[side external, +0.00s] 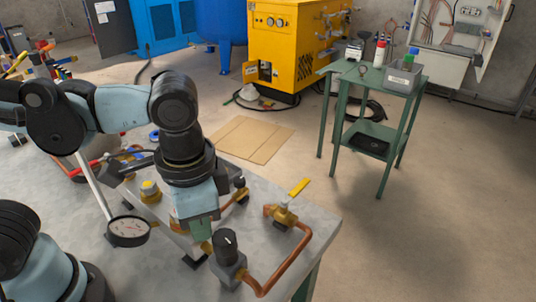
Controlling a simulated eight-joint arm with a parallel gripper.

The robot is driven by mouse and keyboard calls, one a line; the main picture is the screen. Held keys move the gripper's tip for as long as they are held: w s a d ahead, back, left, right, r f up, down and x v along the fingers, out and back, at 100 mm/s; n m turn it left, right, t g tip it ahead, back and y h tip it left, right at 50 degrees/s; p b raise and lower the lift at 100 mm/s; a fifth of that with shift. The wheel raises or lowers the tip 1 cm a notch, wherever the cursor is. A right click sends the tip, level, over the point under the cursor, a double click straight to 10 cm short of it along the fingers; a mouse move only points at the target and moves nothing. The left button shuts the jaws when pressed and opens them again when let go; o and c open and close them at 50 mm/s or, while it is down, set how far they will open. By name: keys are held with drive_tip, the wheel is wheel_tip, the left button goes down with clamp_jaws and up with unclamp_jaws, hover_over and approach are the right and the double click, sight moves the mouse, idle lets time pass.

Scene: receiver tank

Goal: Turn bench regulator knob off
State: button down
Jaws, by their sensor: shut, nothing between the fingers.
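A black knob (225,243) with a pale mark on it tops a grey block fitting (229,268) near the front of the bench; it looks like the regulator knob. A smaller black knob (239,182) stands further back, just right of my wrist. My gripper (203,245) points down just left of the front knob, close to it. Its fingers are shut with nothing between them. Whether a fingertip touches the knob or its fitting, I cannot tell. My wrist hides part of the pipework behind.
A copper pipe (289,262) loops from the fitting to a brass valve with a yellow lever (298,187). A green side table (372,80) stands beyond.

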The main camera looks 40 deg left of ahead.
drive_tip(key=shift+s+d+f+h, duration=0.4)
drive_tip(key=shift+s+d+f, duration=0.2)
drive_tip(key=shift+d, duration=0.55)
drive_tip(key=shift+s, duration=0.1)
wheel_tip(320, 180, up, 6)
drive_tip(key=shift+s+a, duration=0.15)
drive_tip(key=shift+a, duration=0.25)
drive_tip(key=shift+r, duration=0.15)
